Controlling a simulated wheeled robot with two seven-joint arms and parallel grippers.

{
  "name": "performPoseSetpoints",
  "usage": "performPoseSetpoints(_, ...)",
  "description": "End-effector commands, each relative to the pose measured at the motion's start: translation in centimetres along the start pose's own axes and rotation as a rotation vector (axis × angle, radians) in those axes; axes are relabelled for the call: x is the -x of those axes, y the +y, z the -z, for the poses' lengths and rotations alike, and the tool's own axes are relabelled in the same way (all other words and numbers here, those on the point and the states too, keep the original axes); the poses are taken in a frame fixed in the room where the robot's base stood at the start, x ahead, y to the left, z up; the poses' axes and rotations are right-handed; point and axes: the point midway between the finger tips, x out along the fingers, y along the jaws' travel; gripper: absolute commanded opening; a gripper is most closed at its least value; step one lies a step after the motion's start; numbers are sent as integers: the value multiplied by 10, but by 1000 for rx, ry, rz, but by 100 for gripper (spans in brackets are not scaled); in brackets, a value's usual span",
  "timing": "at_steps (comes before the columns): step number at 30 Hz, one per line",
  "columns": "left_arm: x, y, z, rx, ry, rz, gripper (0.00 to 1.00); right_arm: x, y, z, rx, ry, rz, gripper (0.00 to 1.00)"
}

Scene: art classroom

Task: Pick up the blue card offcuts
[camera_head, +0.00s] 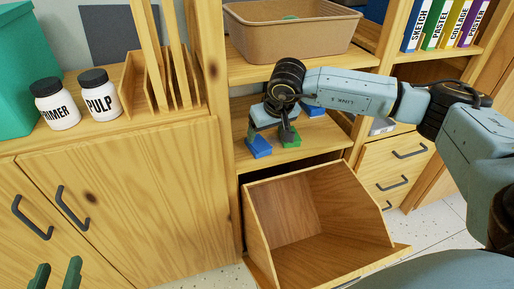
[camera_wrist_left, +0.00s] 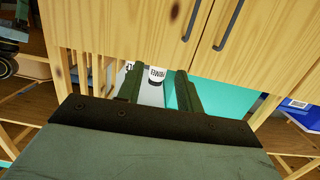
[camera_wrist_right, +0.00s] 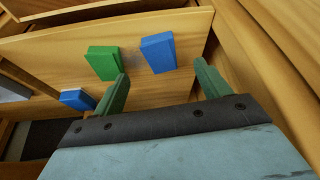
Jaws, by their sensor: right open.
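One blue card offcut (camera_head: 258,147) lies at the front left of the middle shelf; another blue offcut (camera_head: 313,110) lies further back. A green block (camera_head: 290,136) lies between them. My right gripper (camera_head: 274,131) reaches into this shelf from above, open and empty. In the right wrist view, one blue offcut (camera_wrist_right: 158,52) lies just beyond the gap between its fingers (camera_wrist_right: 161,77). The green block (camera_wrist_right: 102,63) is beyond the left finger, and the other blue offcut (camera_wrist_right: 77,99) is further left. My left gripper (camera_head: 57,275) is open and empty in front of the cabinet doors; it also shows in the left wrist view (camera_wrist_left: 159,82).
An open wooden bin (camera_head: 300,205) tilts out below the shelf. A brown tub (camera_head: 290,28) stands on the shelf above. Shelf uprights flank the opening. White jars (camera_head: 100,95) and a wooden rack stand on the left cabinet. Drawers (camera_head: 395,165) are at right.

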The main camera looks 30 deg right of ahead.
Motion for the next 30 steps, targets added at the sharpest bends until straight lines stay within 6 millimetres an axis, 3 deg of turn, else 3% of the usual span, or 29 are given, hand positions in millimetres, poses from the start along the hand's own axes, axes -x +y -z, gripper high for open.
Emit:
performPoseSetpoints(9, 3, 9, 46, 9, 288, -24, 36, -28, -1, -1, -1, 0, 2, 75)
performPoseSetpoints(20, 10, 13, 67, 15, 427, -34, 36, -39, -1, -2, 0, -1, 2, 75)
performPoseSetpoints(25, 22, 17, 89, 25, 588, -46, 36, -51, 0, -4, 0, -1, 1, 75)
performPoseSetpoints(30, 32, 17, 97, 27, 737, -46, 36, -70, 1, -6, -1, -1, 1, 75)
